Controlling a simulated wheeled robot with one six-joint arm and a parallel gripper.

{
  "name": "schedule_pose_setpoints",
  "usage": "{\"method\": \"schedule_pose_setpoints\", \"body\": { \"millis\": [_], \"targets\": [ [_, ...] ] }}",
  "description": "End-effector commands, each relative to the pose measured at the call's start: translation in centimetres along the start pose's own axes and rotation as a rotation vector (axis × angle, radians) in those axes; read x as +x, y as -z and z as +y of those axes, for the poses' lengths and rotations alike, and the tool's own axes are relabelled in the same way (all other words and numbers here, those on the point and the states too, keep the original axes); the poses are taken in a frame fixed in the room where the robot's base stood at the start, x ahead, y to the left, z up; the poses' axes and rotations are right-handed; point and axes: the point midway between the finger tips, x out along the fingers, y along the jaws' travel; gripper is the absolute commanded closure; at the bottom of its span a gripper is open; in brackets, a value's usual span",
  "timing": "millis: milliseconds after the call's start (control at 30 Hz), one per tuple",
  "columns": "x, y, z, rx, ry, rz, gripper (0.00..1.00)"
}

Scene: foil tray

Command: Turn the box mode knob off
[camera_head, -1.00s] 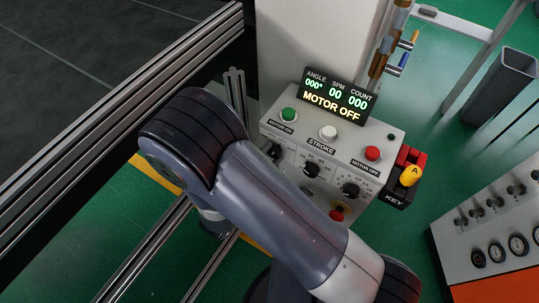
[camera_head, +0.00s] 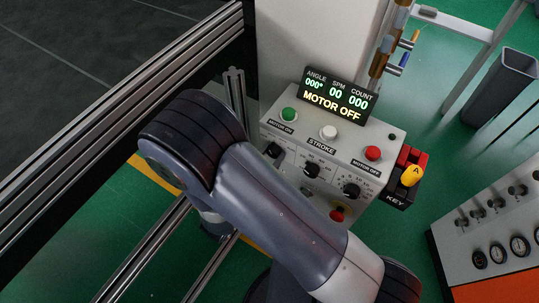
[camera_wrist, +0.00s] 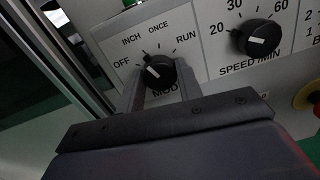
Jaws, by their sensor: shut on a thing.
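The mode knob (camera_wrist: 160,73) is a round black knob with a pale mark on the box front in the wrist view. Labels OFF, INCH, ONCE and RUN arc over it, with OFF at its left. Its pale mark lies toward the upper left; its exact setting is hard to tell. My gripper (camera_wrist: 161,85) is shut on the knob, one finger at each side. In the head view, my arm crosses before the light grey control box (camera_head: 384,133) and hides part of its front. The display (camera_head: 340,96) reads MOTOR OFF.
Right of the mode knob is the speed knob (camera_wrist: 258,37). Green (camera_head: 289,114), white (camera_head: 328,132) and red (camera_head: 373,153) buttons sit on top. A yellow-tagged key (camera_head: 412,175) is at the right side. A metal rail (camera_head: 150,110) runs at left.

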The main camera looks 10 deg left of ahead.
Motion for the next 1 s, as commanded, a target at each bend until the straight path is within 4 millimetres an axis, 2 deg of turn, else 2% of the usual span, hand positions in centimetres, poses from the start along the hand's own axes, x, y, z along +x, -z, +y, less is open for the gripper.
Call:
{"method": "schedule_pose_setpoints", "body": {
  "millis": [500,1000],
  "targets": [
    [-0.01,-0.06,-0.07,-0.458,-0.015,-0.014,0.89],
    [-0.01,0.03,-0.07,-0.662,-0.022,-0.02,0.89]
  ]
}}
